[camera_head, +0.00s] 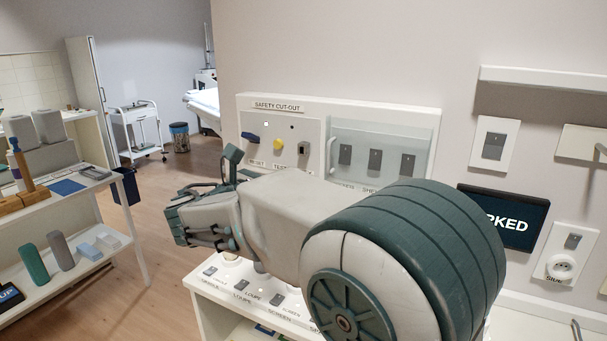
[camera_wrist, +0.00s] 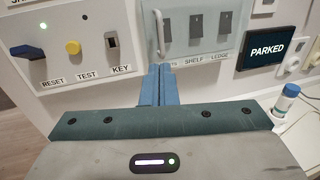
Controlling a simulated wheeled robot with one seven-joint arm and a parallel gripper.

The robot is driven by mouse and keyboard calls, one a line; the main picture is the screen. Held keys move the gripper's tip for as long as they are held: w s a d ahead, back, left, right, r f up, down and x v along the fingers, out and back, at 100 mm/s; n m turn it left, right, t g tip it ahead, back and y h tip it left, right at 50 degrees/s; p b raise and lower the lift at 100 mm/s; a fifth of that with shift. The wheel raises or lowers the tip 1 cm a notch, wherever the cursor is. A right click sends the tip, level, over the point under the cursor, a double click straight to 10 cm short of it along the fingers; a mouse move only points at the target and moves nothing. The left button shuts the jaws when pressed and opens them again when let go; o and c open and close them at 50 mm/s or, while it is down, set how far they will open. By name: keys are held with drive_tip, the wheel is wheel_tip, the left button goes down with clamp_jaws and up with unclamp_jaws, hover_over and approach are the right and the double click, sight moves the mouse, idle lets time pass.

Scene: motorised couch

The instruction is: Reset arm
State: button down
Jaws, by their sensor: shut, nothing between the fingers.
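My arm reaches across the middle of the head view, with its hand end (camera_head: 205,215) in front of the wall panel. In the wrist view my gripper (camera_wrist: 158,72) shows two blue fingers pressed together, with nothing between them. The white safety cut-out panel (camera_head: 285,107) is on the wall behind. On its left is a blue lever (camera_head: 250,137) labelled RESET, also seen in the wrist view (camera_wrist: 27,50), left of my fingers and apart from them. A yellow TEST knob (camera_wrist: 73,47) and a KEY switch (camera_wrist: 112,40) are beside it.
A clear cover with a handle (camera_wrist: 160,32) lies over several grey switches at the panel's right. A dark PARKED display (camera_head: 507,217) is farther right. A switch counter (camera_head: 215,285) stands below my arm. A shelf unit (camera_head: 60,205) is at left; open floor lies between.

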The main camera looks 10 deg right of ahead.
drive_tip(key=s+d+f+m+g+y, duration=0.3)
drive_tip(key=s+d+f+m, duration=0.15)
drive_tip(key=s+f, duration=0.2)
drive_tip(key=s+d+f+m+g+y, duration=0.2)
drive_tip(key=s+d+f+m+g, duration=0.15)
drive_tip(key=s+f+m, duration=0.3)
drive_tip(key=s+a+f+m+y, duration=0.5)
drive_tip(key=s+f+m+y, duration=0.3)
drive_tip(key=s+m, duration=0.4)
drive_tip(key=shift+s+f+m+g+y, duration=0.2)
drive_tip(key=shift+m+g+y, duration=0.4)
drive_tip(key=shift+m, duration=0.5)
drive_tip(key=shift+a, duration=0.1)
